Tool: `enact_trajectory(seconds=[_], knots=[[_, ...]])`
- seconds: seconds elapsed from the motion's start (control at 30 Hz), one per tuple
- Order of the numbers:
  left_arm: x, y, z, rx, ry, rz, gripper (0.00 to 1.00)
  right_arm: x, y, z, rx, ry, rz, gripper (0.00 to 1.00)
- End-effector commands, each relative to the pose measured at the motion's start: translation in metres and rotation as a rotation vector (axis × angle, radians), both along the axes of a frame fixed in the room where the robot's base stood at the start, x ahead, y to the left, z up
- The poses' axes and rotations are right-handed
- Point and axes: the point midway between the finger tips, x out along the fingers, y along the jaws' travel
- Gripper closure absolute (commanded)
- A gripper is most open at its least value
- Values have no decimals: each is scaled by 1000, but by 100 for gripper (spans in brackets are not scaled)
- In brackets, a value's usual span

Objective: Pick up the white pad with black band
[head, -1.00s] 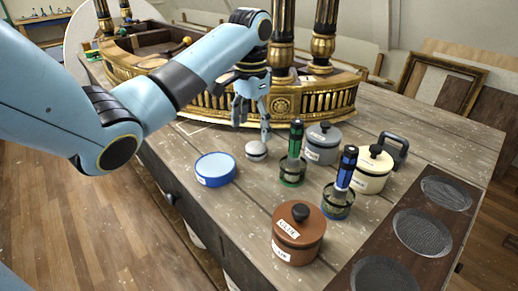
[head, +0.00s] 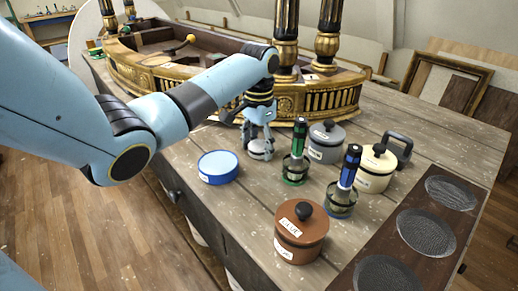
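The small round white pad with a black band (head: 260,154) sits on the wooden bench top, in front of the gilt console (head: 330,99). My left gripper (head: 257,143) points down right over the pad. Its fingers are spread, with their tips down at the sides of the pad, and they partly hide its top. I cannot tell whether the fingertips touch it. The pad appears to rest on the bench. My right gripper is not in view.
A blue round tin (head: 218,167) stands left of the pad. Green-handled (head: 296,155) and blue-handled (head: 345,185) tools stand upright to its right. Grey (head: 325,145), cream (head: 374,172) and brown (head: 299,238) lidded pots are nearby. A dark panel with round mesh wells (head: 425,230) lies right.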

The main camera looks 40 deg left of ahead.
Motion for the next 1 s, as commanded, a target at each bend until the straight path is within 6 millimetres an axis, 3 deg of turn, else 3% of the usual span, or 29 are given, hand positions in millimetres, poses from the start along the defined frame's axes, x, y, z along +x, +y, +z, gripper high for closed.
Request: enact_trajectory(seconds=[0.03,0.2,0.47,0.8,1.0], knots=[[0,0,0,0,0,0,53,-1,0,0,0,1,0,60],[0,0,0,0,0,0,73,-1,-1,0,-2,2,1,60],[1,0,5,0,-2,0,73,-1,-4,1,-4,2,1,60],[1,1,69,2,-4,0,73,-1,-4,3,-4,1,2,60],[1,0,96,0,-2,1,73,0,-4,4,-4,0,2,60]])
